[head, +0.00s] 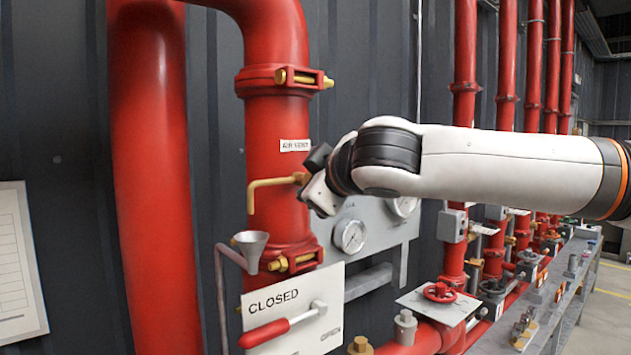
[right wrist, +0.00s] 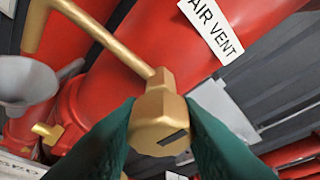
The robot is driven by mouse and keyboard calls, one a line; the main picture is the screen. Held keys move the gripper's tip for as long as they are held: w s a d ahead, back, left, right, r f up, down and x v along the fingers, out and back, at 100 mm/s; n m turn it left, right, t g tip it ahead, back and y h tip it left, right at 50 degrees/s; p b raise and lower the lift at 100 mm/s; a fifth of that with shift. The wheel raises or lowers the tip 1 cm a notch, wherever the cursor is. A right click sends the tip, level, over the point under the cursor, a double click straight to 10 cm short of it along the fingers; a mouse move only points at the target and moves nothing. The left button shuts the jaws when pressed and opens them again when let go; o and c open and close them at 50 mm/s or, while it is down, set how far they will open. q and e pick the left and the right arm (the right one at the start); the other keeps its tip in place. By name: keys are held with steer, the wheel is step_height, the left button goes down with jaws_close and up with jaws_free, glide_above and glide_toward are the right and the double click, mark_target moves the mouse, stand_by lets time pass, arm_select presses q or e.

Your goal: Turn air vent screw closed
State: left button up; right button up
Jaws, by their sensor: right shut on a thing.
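The brass air vent screw (right wrist: 160,123) has a dark slot in its face and sits on the brass vent fitting on the red pipe. My right gripper (right wrist: 160,135) has one green finger on each side of the screw and is shut on it. In the head view my right gripper (head: 318,182) is at the pipe, below the AIR VENT label (head: 295,145), and the arm hides most of the screw. The brass vent tube (head: 268,184) runs left from the fitting and bends down over the grey funnel (head: 250,240). My left gripper is not in view.
The red pipe (head: 275,125) stands directly behind the fitting. A gauge panel (head: 385,235) with round gauges is close behind my gripper. A CLOSED/OPEN plate (head: 300,325) with a red-handled lever (head: 270,332) stands below. A grey bench (head: 550,300) runs along the right.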

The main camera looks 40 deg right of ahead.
steer(key=shift+f, duration=0.1)
steer(key=o, duration=1)
steer(key=b+v, duration=0.2)
steer(key=v, duration=1)
steer(key=shift+d, duration=0.1)
